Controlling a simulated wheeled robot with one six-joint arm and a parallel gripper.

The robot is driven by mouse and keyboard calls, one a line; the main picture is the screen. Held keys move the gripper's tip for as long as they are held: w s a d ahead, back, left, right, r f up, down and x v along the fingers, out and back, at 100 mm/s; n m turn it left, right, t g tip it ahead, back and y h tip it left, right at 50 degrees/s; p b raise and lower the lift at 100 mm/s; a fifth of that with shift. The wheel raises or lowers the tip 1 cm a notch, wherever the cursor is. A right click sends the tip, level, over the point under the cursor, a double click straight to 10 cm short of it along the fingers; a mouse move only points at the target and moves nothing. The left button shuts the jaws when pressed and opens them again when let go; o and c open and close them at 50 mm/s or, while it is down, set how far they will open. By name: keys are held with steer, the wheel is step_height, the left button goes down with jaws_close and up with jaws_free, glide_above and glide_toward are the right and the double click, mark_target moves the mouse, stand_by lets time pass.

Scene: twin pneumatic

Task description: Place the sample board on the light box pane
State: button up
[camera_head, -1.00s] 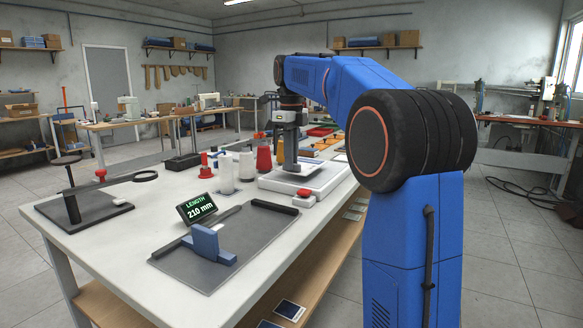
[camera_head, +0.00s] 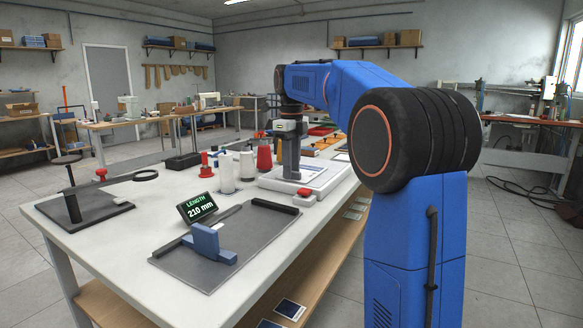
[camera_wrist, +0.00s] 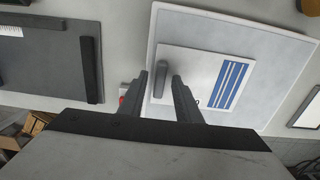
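The sample board, white with blue stripes and a dark grip bar, lies flat on the light box pane, seen in the wrist view (board (camera_wrist: 203,62), pane (camera_wrist: 275,50)). The light box (camera_head: 325,187) is a low white box on the bench in the head view, where the board (camera_head: 311,168) shows partly behind my gripper. My gripper (camera_wrist: 162,76) is open, its fingertips on either side of the board's grip bar (camera_wrist: 161,80). Narrow gaps show between bar and fingers. In the head view my gripper (camera_head: 289,178) points down over the light box.
A dark cutting mat (camera_head: 190,270) with a blue stop block (camera_head: 208,242) and a length display (camera_head: 197,208) lies nearer.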

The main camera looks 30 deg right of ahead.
step_height(320, 180, up, 12)
steer(key=shift+r, duration=0.15)
stand_by(0.4)
stand_by(0.4)
